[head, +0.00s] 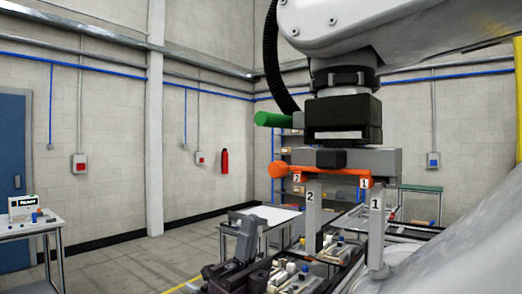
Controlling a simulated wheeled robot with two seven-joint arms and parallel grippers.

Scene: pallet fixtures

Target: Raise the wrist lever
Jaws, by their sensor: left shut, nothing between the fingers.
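A large white arm (375,22) hangs from the upper right, with a black and grey wrist block (342,118) under it. An orange lever (322,173) with a rounded left end lies nearly level across the lower block. A green handle (272,119) sticks out to the left higher up. I cannot tell which of the two is the wrist lever. Two pale jaws (376,225) marked 1 and 2 hang below. My left gripper (247,236), dark grey, is low in the picture, shut and empty, apart from both handles. My right gripper is not in view.
Below the jaws are fixtures with small parts (290,275). A white table (268,214) stands behind, and another table (40,227) at far left. A pale grey surface (450,240) fills the lower right. The floor at left is clear.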

